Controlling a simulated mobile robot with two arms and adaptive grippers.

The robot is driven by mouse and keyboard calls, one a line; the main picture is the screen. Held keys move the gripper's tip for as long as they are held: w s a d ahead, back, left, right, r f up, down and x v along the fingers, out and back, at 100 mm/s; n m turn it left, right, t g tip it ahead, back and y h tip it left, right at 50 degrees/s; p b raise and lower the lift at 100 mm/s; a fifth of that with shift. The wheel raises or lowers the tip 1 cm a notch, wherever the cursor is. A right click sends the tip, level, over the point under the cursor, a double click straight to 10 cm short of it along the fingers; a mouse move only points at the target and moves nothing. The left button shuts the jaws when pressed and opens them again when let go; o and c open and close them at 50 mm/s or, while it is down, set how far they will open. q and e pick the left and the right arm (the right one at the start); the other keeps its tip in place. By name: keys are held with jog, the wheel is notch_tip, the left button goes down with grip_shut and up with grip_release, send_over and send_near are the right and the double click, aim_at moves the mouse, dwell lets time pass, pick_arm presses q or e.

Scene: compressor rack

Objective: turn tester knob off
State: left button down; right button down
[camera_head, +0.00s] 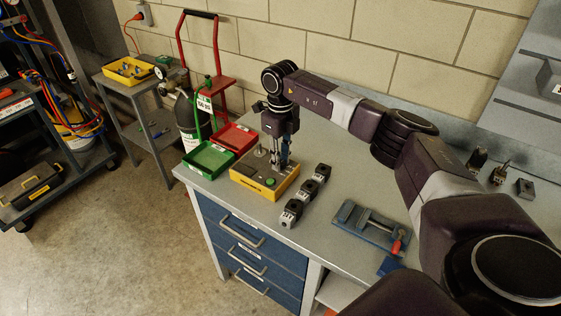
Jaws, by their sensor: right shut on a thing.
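The tester (246,182) is a yellow box with a grey top near the left end of the grey workbench. A green button (271,182) shows on its top near the front, and a round metal post stands at its back left. My right gripper (279,168) points straight down over the back right part of the tester top. Its fingers are shut on what appears to be the tester knob, which they mostly hide. I cannot make out which way the knob is turned. My left gripper is not in view.
Green (207,159) and red (236,138) bins sit left of the tester. Several small black-and-grey blocks (291,212) stand in a row at its right. A blue clamp fixture (370,226) lies further right. Drawers (250,245) are below the bench; a gas bottle (190,115) stands beyond it.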

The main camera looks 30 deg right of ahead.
jog(key=shift+w+r+n, duration=0.1)
jog(key=shift+r+n, duration=0.05)
jog(key=shift+n, duration=0.35)
jog(key=c, duration=1.7)
grip_release()
notch_tip(320, 180, up, 12)
